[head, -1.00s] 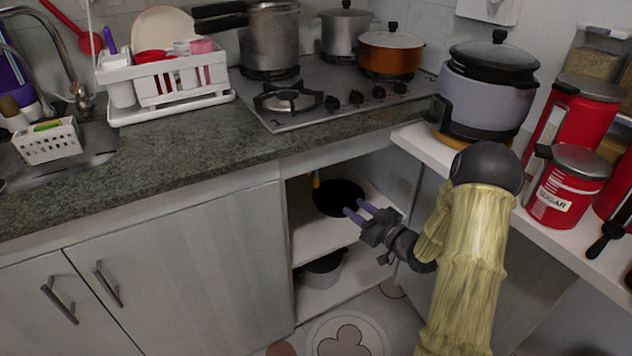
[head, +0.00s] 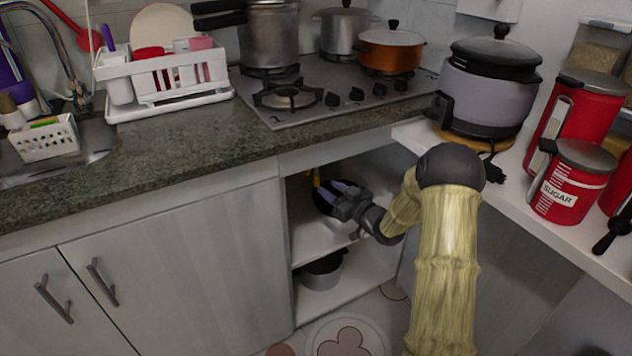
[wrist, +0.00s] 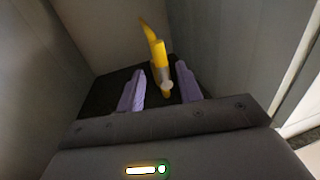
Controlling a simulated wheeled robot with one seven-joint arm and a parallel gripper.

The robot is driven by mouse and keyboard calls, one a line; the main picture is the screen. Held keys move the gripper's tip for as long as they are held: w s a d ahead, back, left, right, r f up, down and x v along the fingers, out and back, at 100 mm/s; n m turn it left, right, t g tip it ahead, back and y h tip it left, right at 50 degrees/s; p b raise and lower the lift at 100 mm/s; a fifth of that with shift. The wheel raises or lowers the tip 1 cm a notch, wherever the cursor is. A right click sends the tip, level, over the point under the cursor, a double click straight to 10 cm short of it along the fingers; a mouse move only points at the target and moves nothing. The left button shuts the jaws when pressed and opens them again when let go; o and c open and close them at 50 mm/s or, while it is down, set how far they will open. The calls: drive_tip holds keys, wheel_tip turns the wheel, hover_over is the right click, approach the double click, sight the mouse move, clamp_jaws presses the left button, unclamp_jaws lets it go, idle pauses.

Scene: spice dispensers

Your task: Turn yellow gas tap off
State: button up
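The yellow gas tap (wrist: 160,62) shows in the wrist view inside the cupboard, with a yellow pipe rising up and to the left from it. A small pale part sits near its lower end. In the head view only a bit of yellow (head: 315,178) shows at the top of the open cupboard. My gripper (head: 333,190) reaches into that opening. Its two purple fingers (wrist: 160,90) are apart and empty. In the wrist view the tap appears between and beyond them; I cannot tell any contact.
The open cupboard has a white shelf (head: 318,241) with a dark round item on it, partly hidden by my gripper. A pot (head: 320,271) stands below. The counter (head: 180,160) and stove (head: 330,88) are above. Cupboard walls are close on both sides.

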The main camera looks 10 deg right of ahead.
sight(318, 180)
drive_tip(key=b+x, duration=0.1)
drive_tip(key=x, duration=0.6)
clamp_jaws()
